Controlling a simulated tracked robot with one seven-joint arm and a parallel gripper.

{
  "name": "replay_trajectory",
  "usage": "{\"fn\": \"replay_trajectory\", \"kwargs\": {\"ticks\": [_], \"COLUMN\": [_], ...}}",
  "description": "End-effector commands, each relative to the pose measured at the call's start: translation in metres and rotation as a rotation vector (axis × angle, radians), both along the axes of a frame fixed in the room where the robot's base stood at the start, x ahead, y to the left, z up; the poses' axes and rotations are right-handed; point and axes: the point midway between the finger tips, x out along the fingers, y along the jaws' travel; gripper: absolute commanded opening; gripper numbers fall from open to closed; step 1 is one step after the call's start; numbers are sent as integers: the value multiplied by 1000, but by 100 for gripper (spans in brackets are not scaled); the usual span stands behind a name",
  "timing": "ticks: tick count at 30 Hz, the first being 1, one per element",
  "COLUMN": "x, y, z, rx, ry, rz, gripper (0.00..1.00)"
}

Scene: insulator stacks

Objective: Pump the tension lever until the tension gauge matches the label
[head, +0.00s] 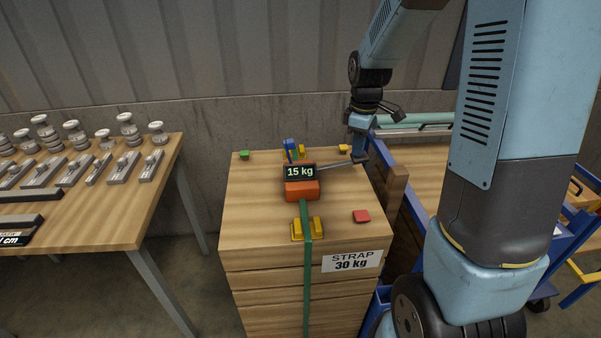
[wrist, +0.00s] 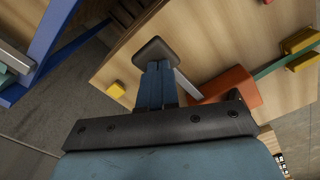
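The tension gauge (head: 300,172) reads 15 kg on top of the orange tensioner (head: 302,190), which sits on the wooden crate stack. The white label (head: 351,261) on the crate front reads STRAP 30 kg. The grey tension lever (head: 338,166) reaches out to the right from the tensioner, nearly level. My gripper (head: 360,154) is at the lever's outer end. In the wrist view its blue fingers (wrist: 158,68) are close together on the lever's dark grey grip (wrist: 155,50). The gauge's face is not readable in the wrist view.
A green strap (head: 308,265) runs down the crate front past a yellow corner piece (head: 298,230). A red block (head: 361,216) lies on the crate top. A table with insulator parts (head: 122,215) stands left. A blue frame (head: 405,195) stands close on the right.

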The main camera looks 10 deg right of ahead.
Motion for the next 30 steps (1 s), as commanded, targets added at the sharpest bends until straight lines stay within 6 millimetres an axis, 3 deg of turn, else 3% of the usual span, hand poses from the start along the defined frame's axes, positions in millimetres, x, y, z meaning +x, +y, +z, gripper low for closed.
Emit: {"fn": "replay_trajectory", "kwargs": {"ticks": [8,30], "x": [0,0], "y": [1,0], "z": [-7,44], "rx": [0,0], "ry": [1,-1], "rz": [1,0], "gripper": [0,0]}}
